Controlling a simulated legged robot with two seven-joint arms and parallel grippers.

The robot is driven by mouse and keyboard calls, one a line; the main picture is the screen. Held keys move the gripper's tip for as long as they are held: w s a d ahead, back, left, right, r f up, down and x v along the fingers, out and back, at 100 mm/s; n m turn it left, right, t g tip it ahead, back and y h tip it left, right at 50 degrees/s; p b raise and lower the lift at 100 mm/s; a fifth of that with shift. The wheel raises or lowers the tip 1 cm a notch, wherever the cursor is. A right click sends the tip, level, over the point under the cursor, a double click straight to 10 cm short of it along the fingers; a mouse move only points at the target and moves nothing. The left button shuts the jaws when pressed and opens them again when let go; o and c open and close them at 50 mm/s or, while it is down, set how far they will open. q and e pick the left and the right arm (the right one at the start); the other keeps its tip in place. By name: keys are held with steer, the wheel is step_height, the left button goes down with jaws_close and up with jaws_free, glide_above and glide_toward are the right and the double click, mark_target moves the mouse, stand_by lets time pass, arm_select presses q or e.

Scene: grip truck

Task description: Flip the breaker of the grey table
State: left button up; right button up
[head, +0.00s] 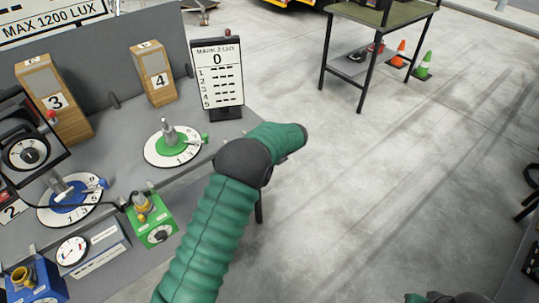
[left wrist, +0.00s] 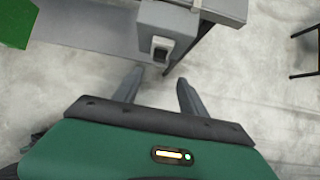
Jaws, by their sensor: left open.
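The grey table (head: 230,128) stands at the left in the head view. In the left wrist view, a small grey box (left wrist: 167,22) with a pale switch-like part in a dark recess (left wrist: 160,48) is fixed at the table's edge; it looks like the breaker. Whether the switch is up or down cannot be told. My left gripper (left wrist: 159,80) is open and empty, its two fingers pointing towards the box, apart from it as far as I can tell. In the head view my green left arm reaches past the table's right end, and its fingers are hidden.
On the table are a green-centred dial (head: 153,150), a blue-centred dial (head: 48,216), a green box (head: 160,233), wooden blocks (head: 155,85) and a score sign (head: 216,75). A second table (head: 400,15) and cones (head: 424,66) stand farther back.

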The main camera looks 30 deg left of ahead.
arm_select(q)
steer(key=v, duration=0.5)
